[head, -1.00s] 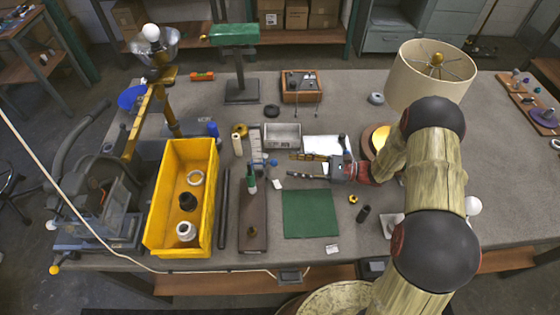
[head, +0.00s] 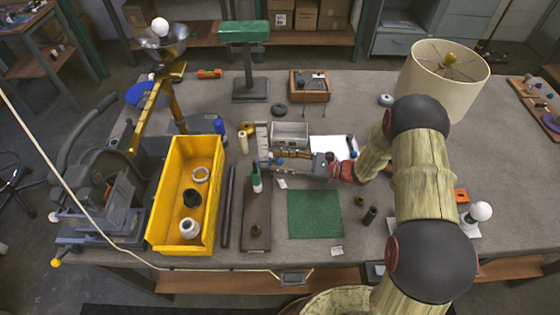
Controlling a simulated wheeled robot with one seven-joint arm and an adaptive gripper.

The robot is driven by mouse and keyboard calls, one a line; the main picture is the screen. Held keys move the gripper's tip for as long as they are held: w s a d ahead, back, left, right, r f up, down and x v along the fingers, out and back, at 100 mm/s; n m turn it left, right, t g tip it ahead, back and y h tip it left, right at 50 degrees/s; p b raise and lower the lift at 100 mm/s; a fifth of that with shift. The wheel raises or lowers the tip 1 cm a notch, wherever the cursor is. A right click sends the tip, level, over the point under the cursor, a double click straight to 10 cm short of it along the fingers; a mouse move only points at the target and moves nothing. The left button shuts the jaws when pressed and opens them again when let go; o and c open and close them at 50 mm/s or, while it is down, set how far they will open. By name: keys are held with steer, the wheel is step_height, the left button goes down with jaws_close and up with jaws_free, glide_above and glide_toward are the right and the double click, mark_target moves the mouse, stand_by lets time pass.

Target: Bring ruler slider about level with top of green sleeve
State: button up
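The ruler (head: 262,138) is a pale upright strip with dark marks, left of the small metal tray. A small blue part, which looks like its slider, shows low by the ruler (head: 279,161), beside my fingertips. The green sleeve (head: 257,183) stands upright with a white tip on a long brown board, just in front of the ruler. My gripper (head: 276,163) reaches in from the right, its two fingers apart and pointing left at the blue part. Whether the fingers touch it is too small to tell. The slider's exact height against the sleeve top cannot be judged from above.
A yellow bin (head: 207,225) with several rings stands at left, with a dark bar (head: 229,205) beside it. A metal tray (head: 290,130) lies close behind my fingers. A green mat (head: 315,222) lies clear in front. A lampshade (head: 445,82) stands at back right.

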steer(key=shift+c, duration=1.2)
steer(key=c, duration=0.6)
steer(key=shift+r, duration=0.1)
jaws_close()
steer(key=shift+w+d, duration=0.1)
steer(key=shift+w, duration=0.05)
